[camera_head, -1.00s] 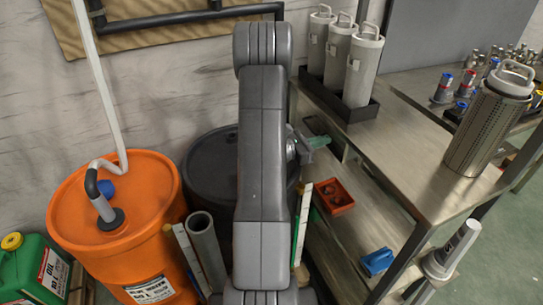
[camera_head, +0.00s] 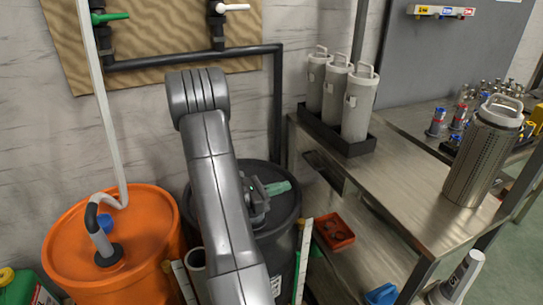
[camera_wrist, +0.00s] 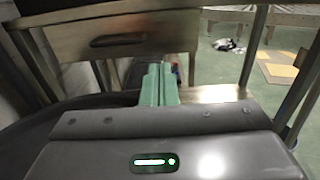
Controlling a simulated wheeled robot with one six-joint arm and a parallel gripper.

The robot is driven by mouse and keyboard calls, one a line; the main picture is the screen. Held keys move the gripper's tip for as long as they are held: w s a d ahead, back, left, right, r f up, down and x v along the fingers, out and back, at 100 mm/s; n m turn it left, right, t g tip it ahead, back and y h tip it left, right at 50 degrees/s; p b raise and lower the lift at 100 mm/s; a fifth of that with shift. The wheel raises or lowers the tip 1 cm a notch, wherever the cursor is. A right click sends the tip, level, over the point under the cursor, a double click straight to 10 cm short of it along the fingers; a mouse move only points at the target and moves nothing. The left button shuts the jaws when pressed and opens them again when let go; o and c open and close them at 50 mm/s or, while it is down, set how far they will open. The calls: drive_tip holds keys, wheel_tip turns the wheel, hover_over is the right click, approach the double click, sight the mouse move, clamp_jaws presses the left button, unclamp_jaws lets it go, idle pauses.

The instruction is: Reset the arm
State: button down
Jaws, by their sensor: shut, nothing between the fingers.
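My grey arm reaches up and folds back in the middle of the head view. My gripper (camera_head: 278,188), with green fingers, shows just right of the arm, in front of the black drum (camera_head: 285,222). In the wrist view my gripper (camera_wrist: 160,72) points forward with its two green fingers together and nothing between them. The steel bench lies ahead of the fingers there. Part of the gripper's body is hidden behind the arm in the head view.
An orange drum (camera_head: 140,235) with a hose stands left of my arm. A steel bench (camera_head: 405,185) on the right carries grey canisters in a black tray (camera_head: 335,135) and a perforated cylinder (camera_head: 483,155). Pipes with valves (camera_head: 190,57) run along the wall. A red bin (camera_head: 335,231) sits on the lower shelf.

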sight(330, 173)
drive_tip(key=shift+d, duration=0.1)
drive_tip(key=x, duration=1.3)
drive_tip(key=shift+d, duration=0.1)
idle(0.3)
